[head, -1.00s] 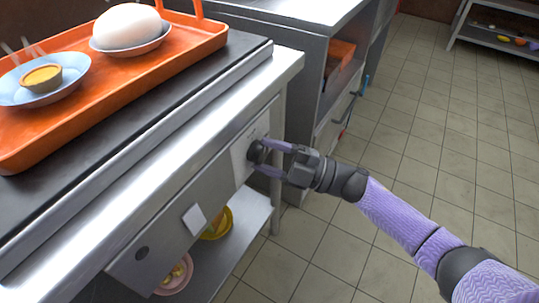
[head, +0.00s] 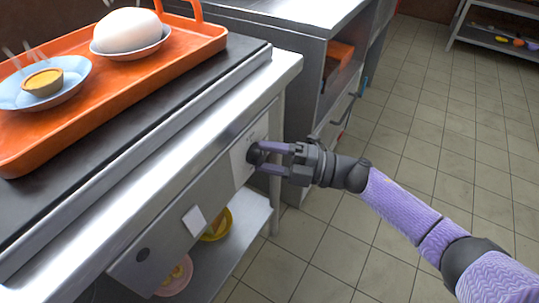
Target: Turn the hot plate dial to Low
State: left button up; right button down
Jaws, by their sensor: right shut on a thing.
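The hot plate dial (head: 254,154) is a dark round knob on a pale plate at the right end of the counter's front panel. The marks on that plate are too small to read. My right gripper (head: 264,157) comes in from the right and is shut on the dial, with one purple finger above and one below. The fingers partly hide the dial, so I cannot tell which mark it points to. The dark hot plate top (head: 235,62) lies on the steel counter. My left gripper is not in view.
An orange tray (head: 190,62) on the hot plate holds a white bun (head: 128,30) on a plate and a blue plate with a yellow cup (head: 42,83). A lower shelf (head: 240,240) holds bowls. Open tiled floor (head: 400,150) lies to the right.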

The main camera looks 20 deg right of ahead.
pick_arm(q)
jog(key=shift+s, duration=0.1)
pick_arm(e)
jog(key=c, duration=0.5)
grip_release()
jog(key=o, duration=0.4)
pick_arm(q)
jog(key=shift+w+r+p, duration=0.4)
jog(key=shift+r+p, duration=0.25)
jog(key=shift+p, duration=0.1)
pick_arm(e)
jog(key=v, duration=1)
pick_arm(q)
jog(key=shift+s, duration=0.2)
pick_arm(e)
jog(key=shift+w, duration=0.1)
